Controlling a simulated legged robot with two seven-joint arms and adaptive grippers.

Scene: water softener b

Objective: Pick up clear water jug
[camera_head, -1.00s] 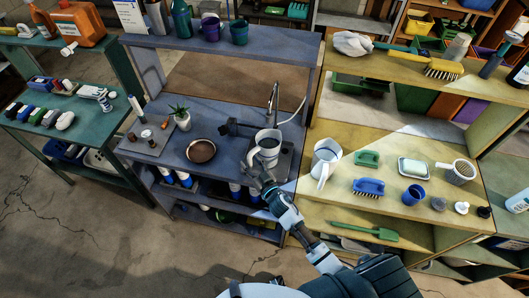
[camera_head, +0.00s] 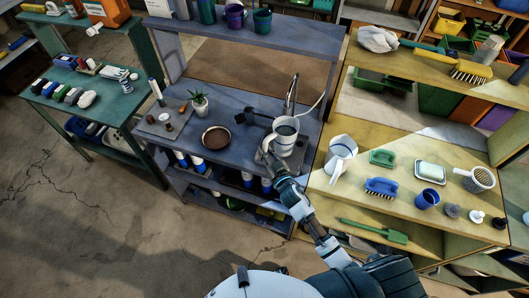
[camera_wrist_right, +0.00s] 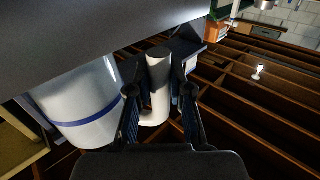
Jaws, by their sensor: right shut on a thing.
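A pale jug (camera_head: 287,130) with a blue band is at the sink on the blue-grey bench, below the faucet. My right gripper (camera_head: 269,157) is at its near left side. In the right wrist view, the fingers of my right gripper (camera_wrist_right: 158,95) are on both sides of the jug's white upright handle (camera_wrist_right: 158,85), shut on it. The jug's body (camera_wrist_right: 85,105) with its blue band is to the left there. I cannot tell whether the jug's base touches the sink. My left gripper is not in view.
A faucet (camera_head: 291,95) rises behind the held jug. A brown bowl (camera_head: 216,137) and a potted plant (camera_head: 198,104) are to the left. A blue brush (camera_head: 381,187) lies on the yellow bench.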

